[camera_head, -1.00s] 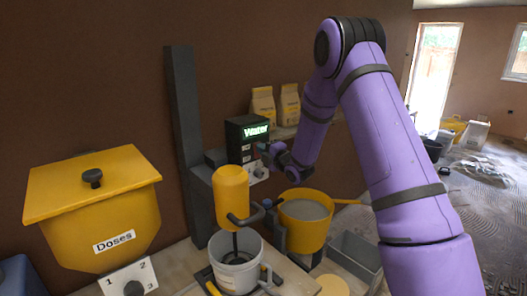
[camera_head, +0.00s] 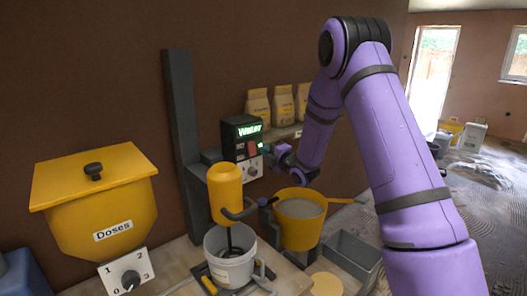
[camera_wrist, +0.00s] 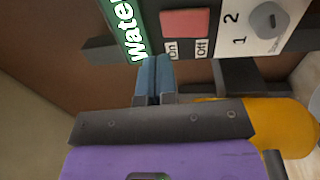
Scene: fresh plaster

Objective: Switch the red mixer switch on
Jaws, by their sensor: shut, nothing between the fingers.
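The red switch (camera_wrist: 188,23) sits on the dark control box with the green "Water" display (camera_head: 249,130), above small "On" and "Off" labels in the wrist view. I cannot tell which side of it is pressed. In the head view the red switch (camera_head: 253,147) is small, just left of my gripper. My gripper (camera_wrist: 153,60) is shut and empty, its blue-grey fingers close together. In the wrist view its tips lie below and left of the switch, near the "On" label. I see no clear contact with the box.
A white dial plate (camera_wrist: 265,22) is beside the switch. Below stand the yellow mixer (camera_head: 226,192) over a white bucket (camera_head: 230,268) and a yellow tub (camera_head: 300,225). The yellow "Doses" hopper (camera_head: 95,205) is at left. Paper bags (camera_head: 283,103) stand on a shelf behind.

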